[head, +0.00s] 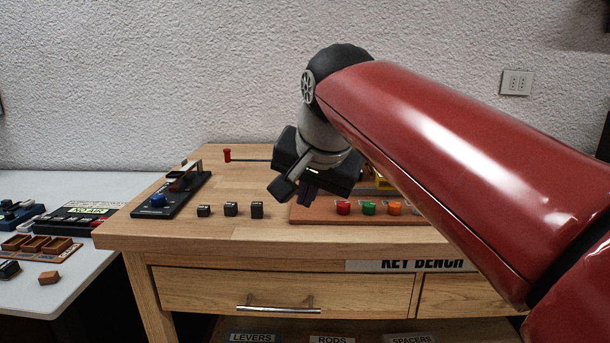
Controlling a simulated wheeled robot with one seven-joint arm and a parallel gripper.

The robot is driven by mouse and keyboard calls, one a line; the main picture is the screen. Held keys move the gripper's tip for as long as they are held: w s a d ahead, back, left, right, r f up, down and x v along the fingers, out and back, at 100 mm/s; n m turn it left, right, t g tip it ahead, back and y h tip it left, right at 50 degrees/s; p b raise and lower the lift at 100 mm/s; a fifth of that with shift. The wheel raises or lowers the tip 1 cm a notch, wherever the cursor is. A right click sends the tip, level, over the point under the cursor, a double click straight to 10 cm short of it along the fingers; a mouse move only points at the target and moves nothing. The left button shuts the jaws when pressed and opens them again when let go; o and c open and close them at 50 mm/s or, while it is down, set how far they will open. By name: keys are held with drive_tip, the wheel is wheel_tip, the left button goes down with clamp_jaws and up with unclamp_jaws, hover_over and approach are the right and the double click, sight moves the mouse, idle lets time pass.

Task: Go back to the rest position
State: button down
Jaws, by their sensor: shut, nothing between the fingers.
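My gripper (296,193) is at the end of my red arm, over the wooden key bench (180,228). It points down and to the left, shut and empty. It is above the left end of a brown board (300,215). I cannot tell how high the fingertips are above the board. My arm runs from the lower right across the picture and hides the right part of the bench.
Several dark blocks (231,209) stand left of the board. Colored buttons (344,208) line its front. A red peg (227,155) stands behind. A grey table (90,262) is at left.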

drive_tip(key=s+d+f+n, duration=0.1)
drive_tip(key=s+d+f, duration=0.4)
drive_tip(key=s+f, duration=0.1)
drive_tip(key=s+d+f+n+h, duration=0.1)
drive_tip(key=s+d+f, duration=0.4)
drive_tip(key=f, duration=0.4)
drive_tip(key=s+d+f+n+g+h, duration=0.1)
drive_tip(key=s+d+f, duration=0.4)
drive_tip(key=f, duration=0.3)
drive_tip(key=shift+s+f, duration=0.2)
drive_tip(key=shift+s, duration=0.6)
